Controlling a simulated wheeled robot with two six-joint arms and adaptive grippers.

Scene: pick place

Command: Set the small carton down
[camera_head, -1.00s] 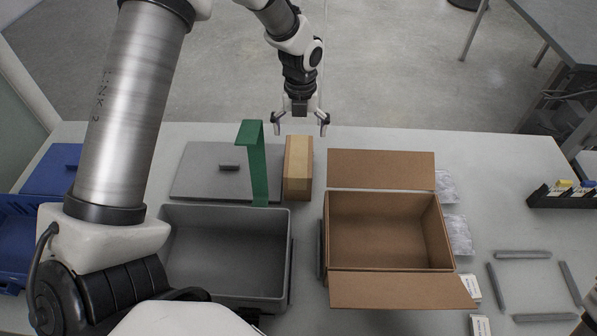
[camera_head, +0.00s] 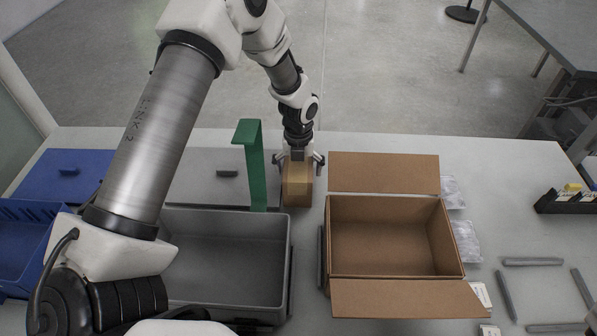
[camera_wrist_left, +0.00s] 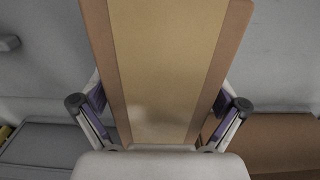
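The small carton (camera_head: 298,192), brown with a lighter band along its top, stands on the table between the green stand and the large open box. In the left wrist view the carton (camera_wrist_left: 168,70) fills the middle. My left gripper (camera_head: 298,160) is down at the carton's far end, with one finger on each side of it. The gripper and wrist hide the carton's far end. My right gripper is not in view.
The open cardboard box (camera_head: 390,238) stands close to the carton's right. A green upright stand (camera_head: 254,170) is close on its left. A grey bin (camera_head: 235,255) is in front left, with a grey lid (camera_head: 205,185) behind it. Grey bars (camera_head: 533,262) lie at right.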

